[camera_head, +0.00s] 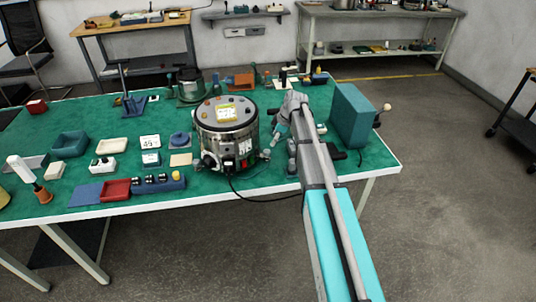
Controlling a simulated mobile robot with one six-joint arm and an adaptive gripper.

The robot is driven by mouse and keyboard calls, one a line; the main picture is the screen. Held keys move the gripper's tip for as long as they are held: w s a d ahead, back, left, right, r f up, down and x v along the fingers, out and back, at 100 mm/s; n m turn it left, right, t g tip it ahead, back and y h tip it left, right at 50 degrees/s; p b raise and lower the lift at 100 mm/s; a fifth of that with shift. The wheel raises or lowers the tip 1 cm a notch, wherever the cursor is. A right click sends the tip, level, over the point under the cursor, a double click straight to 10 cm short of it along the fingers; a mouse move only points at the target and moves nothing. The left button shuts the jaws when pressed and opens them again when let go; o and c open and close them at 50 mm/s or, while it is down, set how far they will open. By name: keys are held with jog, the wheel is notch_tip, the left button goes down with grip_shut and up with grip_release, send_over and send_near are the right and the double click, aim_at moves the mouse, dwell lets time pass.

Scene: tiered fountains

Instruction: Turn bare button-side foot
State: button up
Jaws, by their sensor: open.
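A chrome cylindrical fountain base (226,136) stands near the middle of the green table. Its top carries a yellow label and several orange-brown round parts. A red button (243,163) is low on its front right side. A small pale foot (265,154) sticks out low on the right, near the button. A darker foot (208,162) shows at the lower left. I cannot tell for sure which foot is bare. My gripper (274,137) is open, just right of the chrome body and above the right foot. Contact is too small to tell.
A tall teal box (353,115) stands close right of my arm. A black cable (262,197) hangs from the base over the table's front edge. Trays, a blue-grey rack (157,184) and small parts fill the left side. Small grey bottles (292,155) stand beside my arm.

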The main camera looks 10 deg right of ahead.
aim_at(267, 151)
jog(key=shift+b+x, duration=3.15)
jog(key=shift+x, duration=0.55)
jog(key=shift+c, duration=0.2)
grip_shut()
